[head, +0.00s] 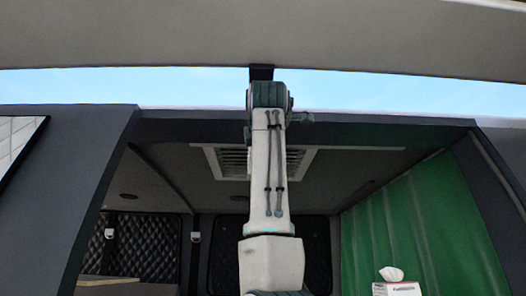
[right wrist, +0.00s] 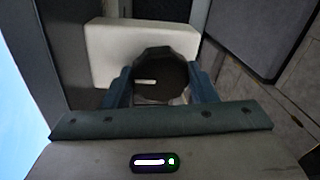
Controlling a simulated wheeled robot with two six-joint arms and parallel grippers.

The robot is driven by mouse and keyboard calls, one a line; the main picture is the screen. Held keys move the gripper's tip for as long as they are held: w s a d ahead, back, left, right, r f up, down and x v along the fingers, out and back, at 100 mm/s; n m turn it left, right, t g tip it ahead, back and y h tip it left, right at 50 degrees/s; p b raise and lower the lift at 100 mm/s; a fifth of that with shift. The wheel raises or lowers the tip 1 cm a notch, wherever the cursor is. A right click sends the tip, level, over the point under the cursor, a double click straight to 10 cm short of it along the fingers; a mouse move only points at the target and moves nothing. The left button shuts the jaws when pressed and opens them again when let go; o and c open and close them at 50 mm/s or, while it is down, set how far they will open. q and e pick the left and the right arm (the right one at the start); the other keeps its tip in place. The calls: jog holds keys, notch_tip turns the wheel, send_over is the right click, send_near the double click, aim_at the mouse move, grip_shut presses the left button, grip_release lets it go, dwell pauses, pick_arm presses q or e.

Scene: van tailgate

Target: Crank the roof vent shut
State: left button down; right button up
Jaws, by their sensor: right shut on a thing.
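The roof vent (head: 232,160) is a pale slatted grille in a white frame on the van's ceiling, partly covered by my arm in the head view. A dark, many-sided knob (right wrist: 160,76) with a short white mark shows in the right wrist view, in front of a white block (right wrist: 120,45). My right gripper (right wrist: 161,88) is shut on the knob, one finger on each side. In the head view my arm stands upright in the middle, and its gripper cannot be made out. I cannot tell how far the vent is open. My left gripper is not in view.
The raised tailgate (head: 400,40) spans the top, with a strip of sky below it. A green curtain (head: 420,235) hangs at the right. A tissue box (head: 397,288) stands at the lower right. Dark quilted panels (head: 145,245) line the back.

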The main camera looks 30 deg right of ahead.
jog(key=shift+s+r, duration=0.2)
jog(key=shift+r, duration=0.05)
jog(key=o, duration=0.9)
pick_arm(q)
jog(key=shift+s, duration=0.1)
pick_arm(e)
jog(key=shift+o, duration=0.3)
jog(key=shift+s, duration=0.15)
jog(key=shift+f, duration=0.1)
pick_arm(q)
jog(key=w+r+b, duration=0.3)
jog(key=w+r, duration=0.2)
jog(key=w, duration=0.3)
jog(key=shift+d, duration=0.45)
pick_arm(e)
jog(key=v, duration=1.1)
